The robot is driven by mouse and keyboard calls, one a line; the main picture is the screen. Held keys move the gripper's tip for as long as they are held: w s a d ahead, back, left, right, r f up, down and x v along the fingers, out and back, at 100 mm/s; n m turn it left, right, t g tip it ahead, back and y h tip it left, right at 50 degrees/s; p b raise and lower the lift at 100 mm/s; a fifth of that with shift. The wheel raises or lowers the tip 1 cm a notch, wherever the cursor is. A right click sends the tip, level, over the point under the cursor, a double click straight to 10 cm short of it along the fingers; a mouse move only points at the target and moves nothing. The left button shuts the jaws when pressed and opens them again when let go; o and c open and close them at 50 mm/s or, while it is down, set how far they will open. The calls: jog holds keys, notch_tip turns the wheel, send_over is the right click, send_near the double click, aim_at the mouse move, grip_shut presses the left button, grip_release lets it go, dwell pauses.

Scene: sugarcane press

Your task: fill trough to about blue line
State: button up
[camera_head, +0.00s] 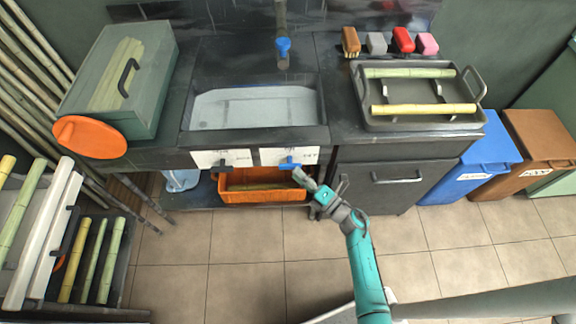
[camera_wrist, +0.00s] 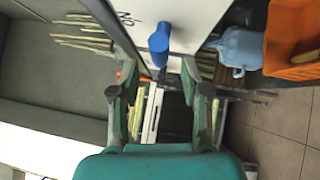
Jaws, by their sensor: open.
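The trough (camera_head: 255,133) is the dark sink set in the counter, with a pale grey surface inside it; whether this is water or the bare bottom I cannot tell. A blue lever (camera_head: 290,163) sticks out of the counter front by a white label; a grey lever (camera_head: 221,164) is by the other label. My gripper (camera_head: 304,177) is open and empty, just below and right of the blue lever. In the wrist view the blue lever (camera_wrist: 159,45) is ahead of the open fingers.
An orange crate (camera_head: 262,184) sits on the low shelf, with a blue jug (camera_head: 180,180) to its left. A dark tray with cane (camera_head: 425,121) and several brushes are on the right counter. Blue and brown bins (camera_head: 545,150) stand right.

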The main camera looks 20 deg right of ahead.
aim_at(288, 166)
jog(key=shift+x, duration=2.55)
grip_shut()
